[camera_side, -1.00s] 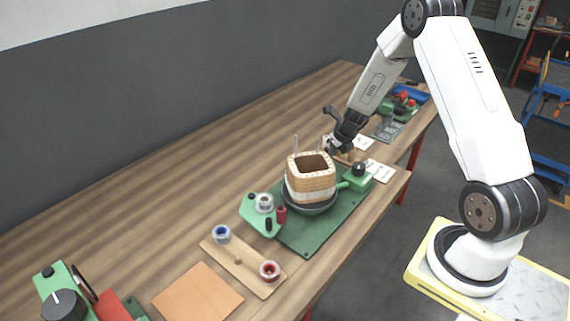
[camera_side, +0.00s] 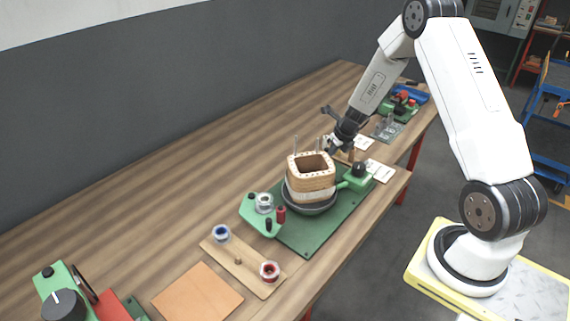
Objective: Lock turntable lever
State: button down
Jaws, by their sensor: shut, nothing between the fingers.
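A square wooden coil former (camera_side: 311,177) stands on a dark round turntable (camera_side: 312,207), which sits on a green base plate (camera_side: 306,238). A green block with a black knob (camera_side: 358,169) stands at the right of the turntable, with a green bar reaching toward it; I cannot tell whether this is the lever. My gripper (camera_side: 334,149) is just behind and above the former's back right, small and partly hidden, and appears shut and empty. I cannot see whether it touches anything.
A green stand holds a silver spool (camera_side: 264,203) left of the turntable. A wooden board with blue (camera_side: 221,233) and red (camera_side: 269,271) spools lies in front. White cards (camera_side: 379,171) and green tools (camera_side: 398,105) lie farther back. The table's left middle is clear.

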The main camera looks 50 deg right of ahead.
jog(key=shift+w+d+n+y, duration=0.2)
jog(key=shift+n+y, duration=0.2)
jog(key=shift+n, duration=0.6)
jog(key=shift+w+d, duration=0.2)
jog(key=shift+w, duration=0.15)
dwell(0.3)
jog(key=shift+w+d+n+y, duration=0.35)
jog(key=shift+w+n+y, duration=0.2)
jog(key=shift+n, duration=0.65)
jog(key=shift+w+d+n+g+y, duration=0.1)
jog(key=shift+w+n+g+y, duration=0.3)
jog(key=shift+n, duration=0.9)
jog(key=shift+w+n+g+y, duration=0.1)
jog(key=shift+w+n+y, duration=0.35)
jog(key=shift+w+n, duration=0.65)
jog(key=shift+s, duration=0.15)
jog(key=shift+s, duration=0.1)
jog(key=shift+s+d, duration=0.3)
jog(key=shift+s, duration=0.05)
jog(key=s+d, duration=0.1)
jog(key=s, duration=0.1)
jog(key=shift+s+d, duration=0.3)
jog(key=shift+d, duration=0.1)
jog(key=v, duration=1)
jog(key=shift+a, duration=0.2)
